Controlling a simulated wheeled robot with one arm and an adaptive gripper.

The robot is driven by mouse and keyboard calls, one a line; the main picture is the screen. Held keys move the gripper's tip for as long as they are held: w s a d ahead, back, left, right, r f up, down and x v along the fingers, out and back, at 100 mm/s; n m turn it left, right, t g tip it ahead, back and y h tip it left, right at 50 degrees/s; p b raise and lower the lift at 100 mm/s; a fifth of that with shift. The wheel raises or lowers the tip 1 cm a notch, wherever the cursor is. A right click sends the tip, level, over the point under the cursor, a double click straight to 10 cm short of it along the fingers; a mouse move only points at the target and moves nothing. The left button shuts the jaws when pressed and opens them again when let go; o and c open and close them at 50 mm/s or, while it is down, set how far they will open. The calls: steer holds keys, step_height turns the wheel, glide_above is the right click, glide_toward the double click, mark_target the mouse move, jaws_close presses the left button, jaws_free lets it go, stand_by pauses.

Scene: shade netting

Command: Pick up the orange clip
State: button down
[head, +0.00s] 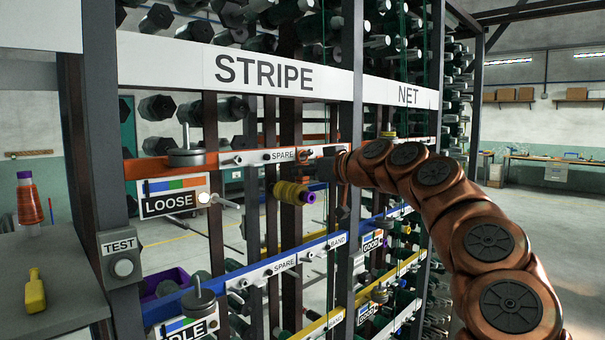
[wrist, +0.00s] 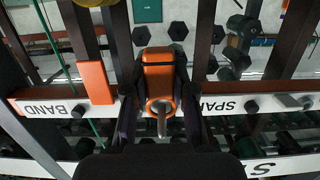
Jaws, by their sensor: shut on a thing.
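The orange clip (wrist: 158,80) is in the middle of the wrist view, an orange block with a ring at its lower end. A grey metal peg shows through or in front of the ring; I cannot tell whether the ring is clear of it. My gripper (wrist: 159,66) has its two dark fingers closed on the clip's sides. In the head view my gripper (head: 324,168) is at the orange rail, to the right of the upper SPARE label. The clip is mostly hidden there by the gripper.
The orange rail (head: 228,160) carries pegs and labels. A yellow roll (head: 288,192) sits just below the gripper. Dark uprights stand on both sides. A blue rail (head: 262,270) runs lower. A bench (head: 70,310) with a yellow bottle (head: 35,291) is at left.

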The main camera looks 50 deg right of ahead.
steer(key=shift+r+b, duration=0.15)
steer(key=shift+b, duration=0.45)
steer(key=s+b, duration=0.5)
steer(key=s, duration=1.3)
steer(key=shift+a+r+b, duration=0.15)
steer(key=shift+r+b, duration=0.2)
steer(key=shift+r, duration=0.3)
steer(key=shift+s, duration=0.15)
steer(key=s+b, duration=0.1)
steer(key=s, duration=0.6)
steer(key=shift+s, duration=0.35)
steer(key=shift+a, duration=0.2)
stand_by(0.5)
